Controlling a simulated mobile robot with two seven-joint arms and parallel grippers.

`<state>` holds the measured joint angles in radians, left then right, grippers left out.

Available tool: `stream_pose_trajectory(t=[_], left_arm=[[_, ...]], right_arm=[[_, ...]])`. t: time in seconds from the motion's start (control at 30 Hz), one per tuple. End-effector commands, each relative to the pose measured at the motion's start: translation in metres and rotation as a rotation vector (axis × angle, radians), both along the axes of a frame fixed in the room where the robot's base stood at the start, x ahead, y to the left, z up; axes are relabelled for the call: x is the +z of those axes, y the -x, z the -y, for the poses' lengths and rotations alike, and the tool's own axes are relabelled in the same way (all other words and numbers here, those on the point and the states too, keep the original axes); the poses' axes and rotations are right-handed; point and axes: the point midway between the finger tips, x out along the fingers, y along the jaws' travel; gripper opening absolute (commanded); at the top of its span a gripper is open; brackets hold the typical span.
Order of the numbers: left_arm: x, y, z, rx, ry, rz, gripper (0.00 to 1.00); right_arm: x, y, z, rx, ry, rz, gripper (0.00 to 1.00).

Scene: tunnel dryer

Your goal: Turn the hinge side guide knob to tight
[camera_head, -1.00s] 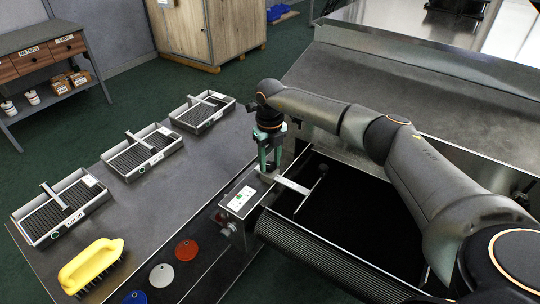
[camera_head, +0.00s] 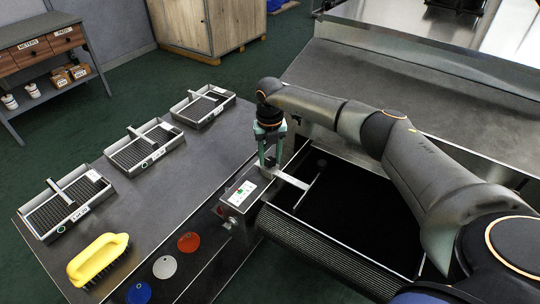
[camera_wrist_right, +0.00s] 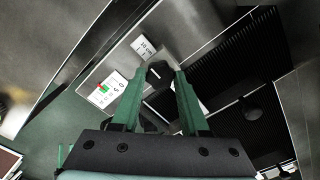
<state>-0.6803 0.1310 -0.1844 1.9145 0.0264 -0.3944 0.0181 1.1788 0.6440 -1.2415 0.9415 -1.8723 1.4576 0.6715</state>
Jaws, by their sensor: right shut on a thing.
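The hinge side guide knob is a dark faceted knob with a white line on top (camera_wrist_right: 158,72), seen between the fingertips in the right wrist view. My right gripper (camera_wrist_right: 160,78) is shut on it, one green finger on each side. My left gripper is not in view.
A silver bar (camera_head: 291,178) reaches over the black belt (camera_head: 350,215). A second black knob (camera_wrist_right: 251,112) shows right of the gripper. The table at left holds several mesh trays (camera_head: 110,190), a yellow brush (camera_head: 98,258) and coloured discs (camera_head: 188,242).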

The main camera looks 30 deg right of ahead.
Motion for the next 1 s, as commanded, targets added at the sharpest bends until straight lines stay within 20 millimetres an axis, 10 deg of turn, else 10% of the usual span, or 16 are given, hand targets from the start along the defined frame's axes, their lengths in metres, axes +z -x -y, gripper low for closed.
stream_pose_trajectory(t=[0.17,0.2,0.43,0.77,1.0], left_arm=[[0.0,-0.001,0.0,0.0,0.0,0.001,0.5],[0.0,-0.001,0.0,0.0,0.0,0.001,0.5],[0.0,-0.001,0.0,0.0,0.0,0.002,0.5],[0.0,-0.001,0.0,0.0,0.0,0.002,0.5],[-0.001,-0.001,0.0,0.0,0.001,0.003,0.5]], right_arm=[[0.001,-0.001,0.0,-0.002,0.0,0.004,0.0],[0.001,-0.001,0.0,-0.002,0.0,0.004,0.46],[0.001,-0.001,0.0,-0.001,0.0,0.002,0.72],[0.004,-0.001,0.0,0.0,0.0,0.002,0.73],[0.043,-0.002,0.0,0.0,-0.001,0.008,0.73]])
